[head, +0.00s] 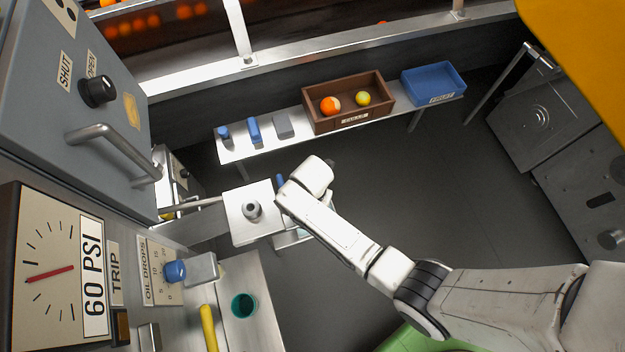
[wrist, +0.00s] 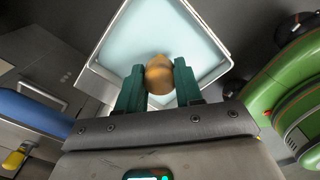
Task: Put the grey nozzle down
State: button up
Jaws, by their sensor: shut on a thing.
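A grey, round nozzle-like piece (head: 252,209) stands on a white square plate (head: 240,234), just left of my arm's end in the head view. In the wrist view my gripper (wrist: 158,76) has its teal fingers shut on a rounded tan-brown piece (wrist: 159,81). The piece looks tan rather than grey, and its lower end is hidden. Beyond it lies a pale square tray with a metal rim (wrist: 222,75). I cannot tell whether the held piece touches the tray. In the head view the fingertips are hidden behind my arm.
A bench behind holds a brown crate (head: 352,119) with two fruits, a blue tray (head: 434,84) and small blue and grey pieces. A grey control cabinet (head: 115,60) stands left. A steel counter with a teal cup (head: 243,305) and yellow handle (head: 209,328) is front left. The middle floor is clear.

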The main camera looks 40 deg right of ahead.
jog(key=shift+f, duration=0.15)
jog(key=o, duration=0.8)
notch_tip(320, 180, up, 12)
jog(key=p, duration=0.3)
jog(key=s+d+r+m, duration=0.4)
jog(key=s+m, duration=0.4)
jog(key=m, duration=0.4)
jog(key=s+d+r+m+t, duration=0.1)
jog(key=s+d+r+m, duration=0.3)
jog(key=s+m, duration=0.5)
notch_tip(320, 180, up, 3)
jog(key=m, duration=0.4)
jog(key=shift+d, duration=0.15)
jog(key=shift+f, duration=0.1)
